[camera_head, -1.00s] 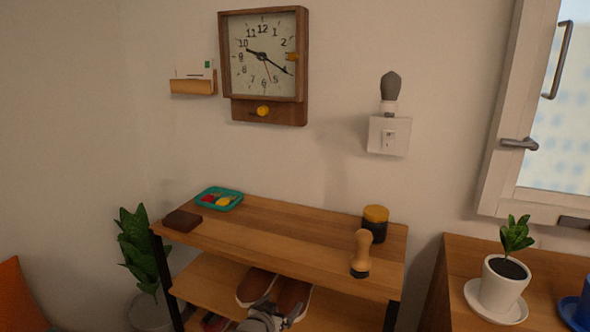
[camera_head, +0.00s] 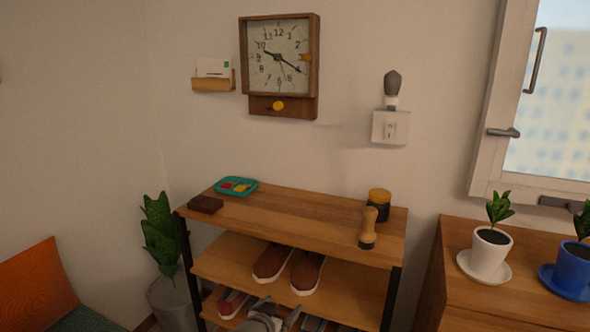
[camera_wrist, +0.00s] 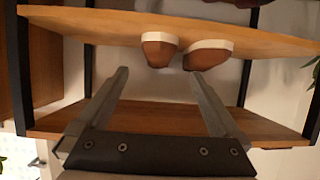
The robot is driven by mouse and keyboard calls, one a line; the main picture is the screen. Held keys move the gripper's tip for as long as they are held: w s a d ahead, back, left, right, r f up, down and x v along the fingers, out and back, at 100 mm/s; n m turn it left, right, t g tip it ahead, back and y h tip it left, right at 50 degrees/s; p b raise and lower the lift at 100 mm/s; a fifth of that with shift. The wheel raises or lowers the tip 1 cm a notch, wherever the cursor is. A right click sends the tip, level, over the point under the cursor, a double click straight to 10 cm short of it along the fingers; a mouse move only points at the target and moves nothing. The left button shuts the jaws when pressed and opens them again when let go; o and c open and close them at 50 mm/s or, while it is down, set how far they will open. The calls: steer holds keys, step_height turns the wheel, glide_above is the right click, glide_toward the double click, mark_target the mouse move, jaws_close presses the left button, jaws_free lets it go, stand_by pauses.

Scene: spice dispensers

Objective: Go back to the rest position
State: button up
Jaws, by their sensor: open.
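My gripper (camera_head: 277,312) is low in front of the wooden shelf rack (camera_head: 290,215), at the bottom of the head view. In the wrist view its two fingers (camera_wrist: 160,95) are spread apart with nothing between them. A pair of brown shoes with pale soles (camera_head: 290,267) sits on the middle shelf, beyond the gripper; they also show in the wrist view (camera_wrist: 175,52). The wrist picture is tilted or turned over relative to the head view. I cannot tell the exact gap between my fingers and the shelf edge.
The top shelf holds a teal tray (camera_head: 236,186), a dark brown block (camera_head: 205,204), a yellow-lidded jar (camera_head: 379,204) and a wooden-handled tool (camera_head: 368,230). A plant (camera_head: 161,240) stands left. Potted plants (camera_head: 491,245) stand on the right cabinet. A clock (camera_head: 280,58) hangs above.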

steer(key=s+d+r+g+y, duration=0.4)
steer(key=s+r, duration=0.3)
steer(key=r, duration=0.3)
steer(key=s+d+r+g+y, duration=0.35)
steer(key=s+r, duration=0.35)
steer(key=r, duration=0.3)
steer(key=s+d+r+n+h, duration=0.1)
steer(key=s+d+r, duration=0.25)
steer(key=s, duration=0.25)
steer(key=s+d+r+n+h+p, duration=0.1)
steer(key=s+d+r+n, duration=0.2)
steer(key=s, duration=0.4)
steer(key=s+d+r+h, duration=0.1)
steer(key=s+d+r, duration=0.3)
steer(key=s, duration=0.2)
step_height(320, 180, up, 21)
steer(key=p, duration=2.1)
steer(key=shift+f, duration=0.15)
steer(key=shift+a+t, duration=0.1)
steer(key=shift+t, duration=0.15)
